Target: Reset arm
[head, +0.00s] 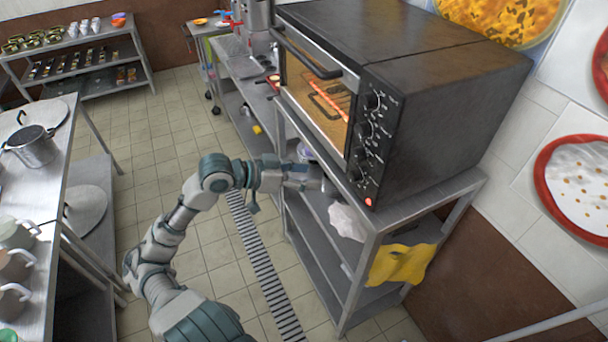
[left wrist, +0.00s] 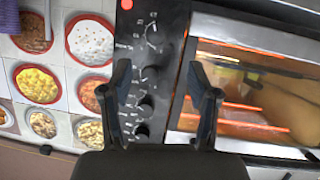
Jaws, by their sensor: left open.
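My left arm (head: 215,180) reaches in from the lower left across the tiled aisle. Its left gripper (head: 316,180) is by the front of a dark oven (head: 430,80), just below the door. In the left wrist view the two dark fingers (left wrist: 164,90) are spread apart with nothing between them. Behind them are the oven's control panel with several knobs and the glowing door. In the head view the fingertips are small and hard to make out. My right gripper is in neither view.
The oven stands on a metal shelf rack (head: 335,250) with a yellow cloth (head: 402,264) and a white cloth (head: 347,221). A steel counter (head: 50,200) at left holds a pot (head: 33,146). The floor aisle between is clear, with a drain grate (head: 265,268).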

